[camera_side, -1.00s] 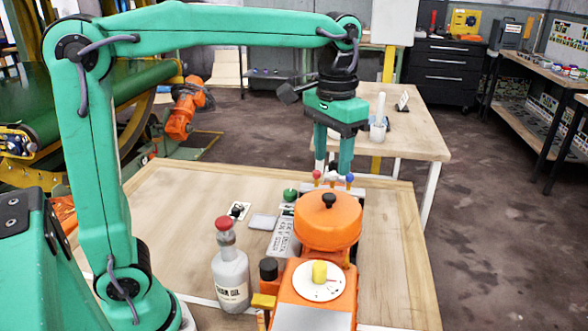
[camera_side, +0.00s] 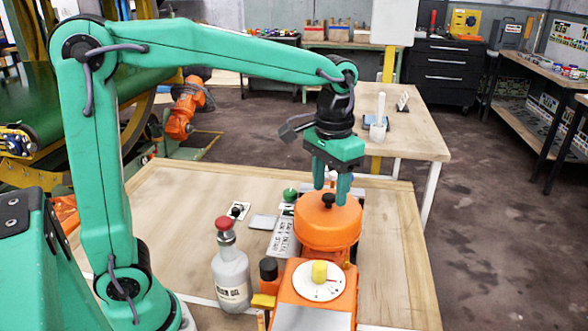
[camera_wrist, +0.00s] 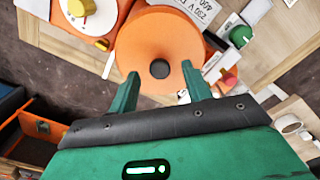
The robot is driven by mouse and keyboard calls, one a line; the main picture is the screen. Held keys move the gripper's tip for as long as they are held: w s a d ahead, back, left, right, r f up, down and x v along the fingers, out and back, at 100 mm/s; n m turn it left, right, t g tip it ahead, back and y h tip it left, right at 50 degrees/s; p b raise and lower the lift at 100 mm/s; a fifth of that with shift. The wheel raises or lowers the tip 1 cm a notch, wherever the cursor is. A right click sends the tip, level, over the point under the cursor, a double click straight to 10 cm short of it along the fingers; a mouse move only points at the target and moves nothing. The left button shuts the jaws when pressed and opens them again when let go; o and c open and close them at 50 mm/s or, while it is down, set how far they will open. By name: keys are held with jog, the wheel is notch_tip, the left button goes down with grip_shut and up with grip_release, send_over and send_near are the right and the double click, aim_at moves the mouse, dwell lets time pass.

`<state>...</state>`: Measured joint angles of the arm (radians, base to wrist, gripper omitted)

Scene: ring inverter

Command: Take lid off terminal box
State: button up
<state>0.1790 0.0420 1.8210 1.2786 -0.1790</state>
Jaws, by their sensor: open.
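The orange round lid (camera_side: 328,222) with a small black knob (camera_side: 328,200) sits on the orange terminal box (camera_side: 330,247) on the wooden table. My gripper (camera_side: 332,200) is open just above the lid, its two green fingers at or slightly behind the knob. In the wrist view the lid (camera_wrist: 160,30) fills the top middle, and the black knob (camera_wrist: 160,69) shows between the fingertips of my gripper (camera_wrist: 160,75), with a gap on each side. The knob looks untouched. My fingers hide the area behind the lid in the side view.
A bottle with a red cap (camera_side: 231,275) stands left of the orange housing. A white dial with a yellow knob (camera_side: 319,278) is in front of the lid. A grey keypad or label plate (camera_side: 283,238) and a green knob (camera_side: 290,195) lie to its left. The table's left side is clear.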

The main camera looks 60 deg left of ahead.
jog(key=shift+f, duration=0.65)
grip_shut()
